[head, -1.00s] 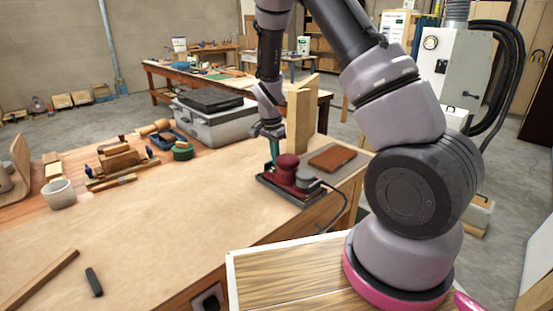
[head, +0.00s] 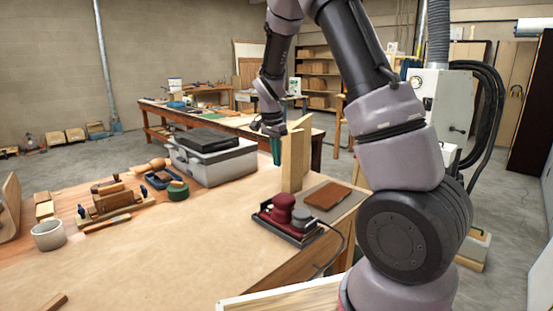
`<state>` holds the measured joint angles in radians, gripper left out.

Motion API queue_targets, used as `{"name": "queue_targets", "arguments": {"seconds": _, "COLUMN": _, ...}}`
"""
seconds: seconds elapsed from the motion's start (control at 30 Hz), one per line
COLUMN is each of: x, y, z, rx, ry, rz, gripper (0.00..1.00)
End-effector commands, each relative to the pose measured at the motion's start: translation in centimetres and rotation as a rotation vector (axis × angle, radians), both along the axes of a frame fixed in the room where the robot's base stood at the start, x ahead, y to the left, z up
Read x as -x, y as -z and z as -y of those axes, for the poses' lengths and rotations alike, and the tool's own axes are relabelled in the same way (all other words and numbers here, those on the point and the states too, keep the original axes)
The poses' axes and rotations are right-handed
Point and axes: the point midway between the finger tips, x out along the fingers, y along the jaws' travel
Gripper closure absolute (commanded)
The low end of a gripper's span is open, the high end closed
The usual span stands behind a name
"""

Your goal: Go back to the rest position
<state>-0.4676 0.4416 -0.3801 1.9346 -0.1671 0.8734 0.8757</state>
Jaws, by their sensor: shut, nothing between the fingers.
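My gripper (head: 276,152) hangs fingers down above the far right part of the workbench (head: 150,262). Its greenish fingertips are shut and hold nothing. The red sander (head: 284,209) sits on the bench below it, with a dark base and a cord running off to the right. The gripper is clear of the sander. An upright wooden piece (head: 295,158) stands just right of the gripper; I cannot tell whether they are apart in depth.
A grey toolbox (head: 215,162) stands left of the gripper. A wooden plane (head: 112,202), a green tape roll (head: 178,190) and a grey cup (head: 48,235) lie farther left. A brown block (head: 328,196) lies right of the sander. The bench's middle is clear.

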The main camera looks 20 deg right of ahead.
Motion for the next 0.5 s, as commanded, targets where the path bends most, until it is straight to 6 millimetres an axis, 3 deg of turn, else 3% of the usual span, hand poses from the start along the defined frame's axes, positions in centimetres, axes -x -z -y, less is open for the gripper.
{"name": "queue_targets", "arguments": {"seconds": 0.33, "x": 0.0, "y": -0.2, "z": 0.0, "rx": -0.002, "ry": -0.001, "rz": 0.001, "gripper": 1.0}}
{"name": "queue_targets", "arguments": {"seconds": 0.5, "x": 1.1, "y": -2.6, "z": 0.4, "rx": -0.041, "ry": -0.027, "rz": 0.025, "gripper": 1.0}}
